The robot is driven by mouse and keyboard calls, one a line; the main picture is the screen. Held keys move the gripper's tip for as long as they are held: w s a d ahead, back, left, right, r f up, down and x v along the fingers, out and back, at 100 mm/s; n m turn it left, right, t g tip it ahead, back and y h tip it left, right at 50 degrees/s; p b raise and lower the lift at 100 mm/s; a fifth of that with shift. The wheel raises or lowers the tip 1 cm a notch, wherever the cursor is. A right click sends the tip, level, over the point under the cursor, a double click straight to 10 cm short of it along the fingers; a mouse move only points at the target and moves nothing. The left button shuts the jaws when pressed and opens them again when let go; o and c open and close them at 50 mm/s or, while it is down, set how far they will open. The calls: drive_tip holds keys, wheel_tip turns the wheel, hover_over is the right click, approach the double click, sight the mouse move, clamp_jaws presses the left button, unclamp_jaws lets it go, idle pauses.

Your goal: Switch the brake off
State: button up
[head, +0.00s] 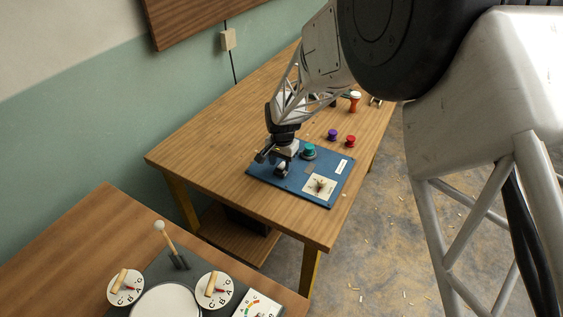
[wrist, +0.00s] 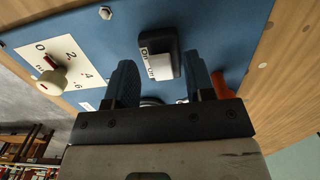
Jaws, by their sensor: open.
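A black rocker switch with a white plate marked "On" and another word too small to read surely (wrist: 158,56) sits on the blue panel (wrist: 205,18). No brake name is legible on it. In the wrist view my gripper (wrist: 160,66) is open, with one dark finger on each side of the switch and nothing held. In the head view my gripper (head: 272,158) is over the left part of the blue panel (head: 268,178), where it partly hides the switch. I cannot tell whether a finger touches the switch or which way it is set.
The panel also carries a teal button (head: 309,151) and a numbered dial (head: 319,185). Purple (head: 332,134) and red (head: 350,141) spool-like pieces stand behind it on the wooden table. A nearer table holds a lever (head: 165,238) and lettered dials (head: 125,287).

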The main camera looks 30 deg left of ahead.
sight(282, 165)
drive_tip(key=shift+r, duration=0.15)
drive_tip(key=shift+w+r, duration=0.15)
drive_tip(key=shift+r, duration=3.65)
